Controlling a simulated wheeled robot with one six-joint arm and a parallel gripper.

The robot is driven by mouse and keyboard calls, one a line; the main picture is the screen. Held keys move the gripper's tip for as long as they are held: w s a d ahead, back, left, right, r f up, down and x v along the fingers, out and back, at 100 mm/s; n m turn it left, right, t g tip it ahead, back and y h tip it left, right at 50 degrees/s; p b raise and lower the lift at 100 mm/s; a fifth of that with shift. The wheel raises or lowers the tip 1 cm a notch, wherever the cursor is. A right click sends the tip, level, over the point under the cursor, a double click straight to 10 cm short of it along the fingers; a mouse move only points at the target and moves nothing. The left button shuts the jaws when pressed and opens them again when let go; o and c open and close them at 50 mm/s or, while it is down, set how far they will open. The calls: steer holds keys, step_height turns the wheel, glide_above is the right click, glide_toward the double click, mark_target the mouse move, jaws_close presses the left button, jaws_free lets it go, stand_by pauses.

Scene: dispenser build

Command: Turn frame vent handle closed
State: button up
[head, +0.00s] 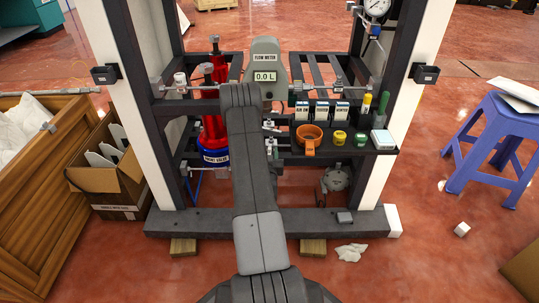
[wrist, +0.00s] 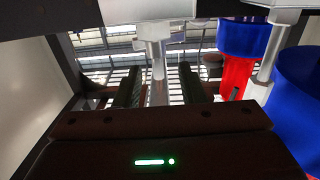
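In the wrist view, my gripper (wrist: 159,80) has its two dark fingers apart, with an open gap between them. A pale grey stem (wrist: 155,52) hangs from a white-grey body in the picture and lines up with this gap. I cannot tell whether it is the frame vent handle, or whether the fingers touch it. In the head view my arm covers the middle of the frame and hides my gripper. A small white-topped fitting (head: 180,79) stands on the left crossbar there; I cannot tell whether it is the vent.
A red cylinder (head: 214,122) with a blue ring (head: 213,154) stands left of my arm. A flow meter (head: 265,62) reads 0.0 L. A dark shelf (head: 375,142) to the right holds an orange clamp (head: 309,137) and small jars. White posts flank the frame.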

steer(key=shift+c, duration=0.5)
jaws_close()
steer(key=m+g+h, duration=0.1)
steer(key=m+h, duration=0.2)
steer(key=h, duration=0.2)
steer(key=shift+a, duration=0.1)
steer(key=shift+s+m+g+h, duration=0.1)
steer(key=shift+m+g+h, duration=1.3)
steer(key=shift+m+h, duration=0.85)
steer(key=shift+h, duration=0.45)
steer(key=shift+o, duration=0.5)
jaws_free()
